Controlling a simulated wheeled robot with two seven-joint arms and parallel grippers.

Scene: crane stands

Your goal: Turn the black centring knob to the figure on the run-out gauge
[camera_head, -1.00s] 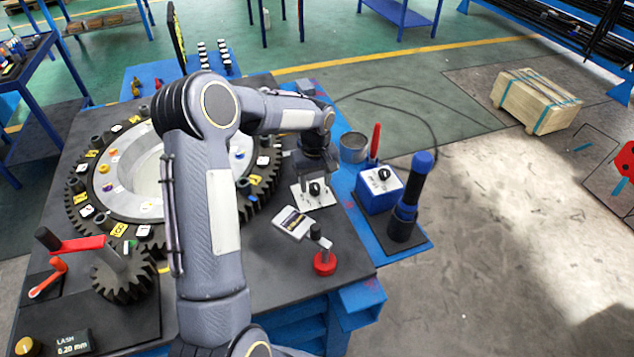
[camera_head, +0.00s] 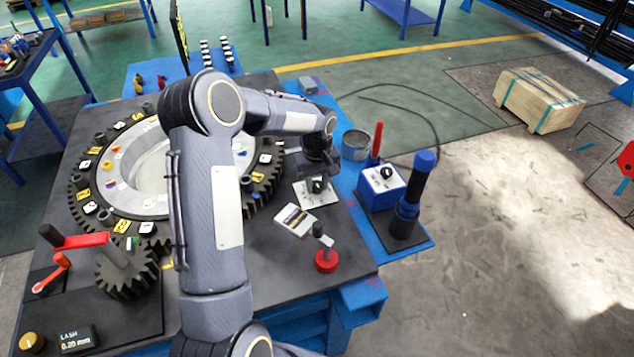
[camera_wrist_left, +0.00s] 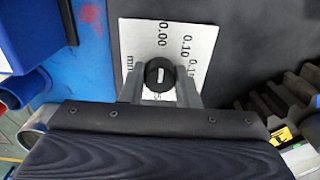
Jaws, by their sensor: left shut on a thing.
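The black knob (camera_wrist_left: 159,74) sits on a white plate (camera_wrist_left: 204,38) printed with 0.00, 0.10 and a partly covered figure. Its white mark runs up and down in the wrist view, roughly in line with 0.00; I cannot tell which end points. In the head view the knob (camera_head: 318,184) and plate (camera_head: 318,199) are at the table's right side. My left gripper (camera_wrist_left: 160,88) is shut on the knob, one grey finger on each side; it also shows in the head view (camera_head: 316,172). No run-out gauge figure is readable. My right gripper is out of view.
A large gear ring (camera_head: 100,195) lies behind my left arm. A blue box (camera_head: 381,188) with another black knob is right. A display (camera_head: 76,339) reads LASH 0.20 mm.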

